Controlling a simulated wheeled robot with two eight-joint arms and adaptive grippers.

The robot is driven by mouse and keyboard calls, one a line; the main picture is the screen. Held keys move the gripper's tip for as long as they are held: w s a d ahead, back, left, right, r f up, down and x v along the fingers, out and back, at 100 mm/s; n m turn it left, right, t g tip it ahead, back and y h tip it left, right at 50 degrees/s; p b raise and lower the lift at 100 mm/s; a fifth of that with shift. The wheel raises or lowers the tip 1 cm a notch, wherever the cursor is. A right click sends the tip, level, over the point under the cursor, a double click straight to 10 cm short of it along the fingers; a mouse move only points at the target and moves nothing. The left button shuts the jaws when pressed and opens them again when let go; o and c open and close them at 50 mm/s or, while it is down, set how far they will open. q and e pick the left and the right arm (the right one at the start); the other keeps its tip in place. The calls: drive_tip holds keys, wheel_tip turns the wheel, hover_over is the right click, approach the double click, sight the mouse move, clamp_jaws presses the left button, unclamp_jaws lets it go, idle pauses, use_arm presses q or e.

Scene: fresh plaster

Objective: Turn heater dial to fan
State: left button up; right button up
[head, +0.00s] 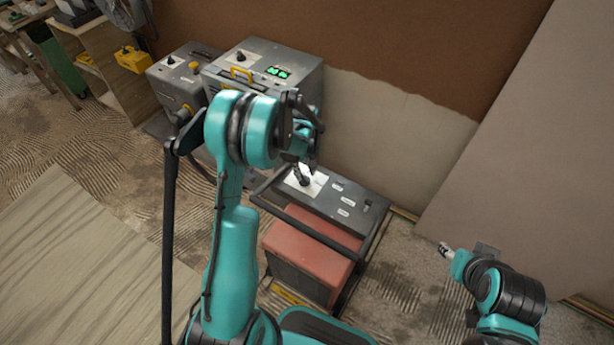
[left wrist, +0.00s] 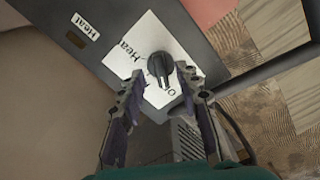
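The heater (head: 312,250) is a red box in a dark tube frame with a grey control panel (head: 355,207) on top. Its black dial (head: 304,180) sits on a white label plate; the dial also shows in the left wrist view (left wrist: 160,68). "Hea…" and an "O" are readable there, with the rest cut off or covered. No "fan" marking is readable. My left gripper (head: 308,162) is just above the dial. My right gripper (head: 455,255) is low at the right, away from the heater.
Grey machines (head: 262,75) stand against the wall behind my left arm. A large board (head: 540,150) leans at the right. A wooden sheet (head: 90,260) lies at the left. Floor right of the heater is clear.

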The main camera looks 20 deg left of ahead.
sight(305, 179)
use_arm(q)
drive_tip(key=shift+f+b, duration=0.3)
drive_tip(key=shift+f, duration=1.1)
clamp_jaws()
drive_tip(key=shift+m, duration=0.4)
drive_tip(key=m+b, duration=0.1)
drive_tip(key=m, duration=0.3)
drive_tip(key=shift+s+a+m+b, duration=0.1)
drive_tip(key=shift+m+b, duration=0.2)
drive_tip(key=m+b, duration=0.1)
drive_tip(key=m, duration=0.5)
drive_tip(key=shift+a, duration=0.1)
drive_tip(key=shift+m, duration=0.3)
